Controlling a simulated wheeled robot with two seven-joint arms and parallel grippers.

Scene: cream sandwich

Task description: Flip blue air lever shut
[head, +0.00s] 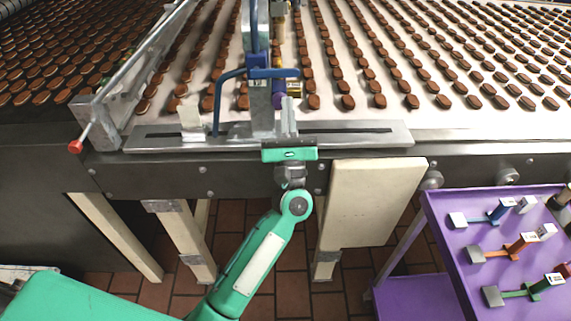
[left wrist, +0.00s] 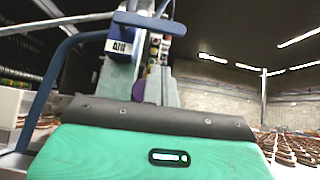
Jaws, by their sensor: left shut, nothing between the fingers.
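The blue air lever (head: 280,73) lies crosswise, near level, on the upright post above the conveyor edge. In the left wrist view the blue lever (left wrist: 142,22) crosses the top, above a blue block with a white "AIR" label (left wrist: 120,46). My left gripper (head: 289,102) is shut and empty, pointing up and away in front of the post, just below the lever. A gap to the lever seems to remain, but its depth is hard to judge. Its fingers partly cover the post in the left wrist view. My right gripper is not in view.
A bent blue tube (head: 217,105) stands left of the post. A purple knob (head: 278,102) sits behind my fingers. A slotted metal rail (head: 350,137) runs along the conveyor's edge. Rows of brown biscuits lie beyond. A purple cart (head: 448,225) with several coloured lever pieces stands right.

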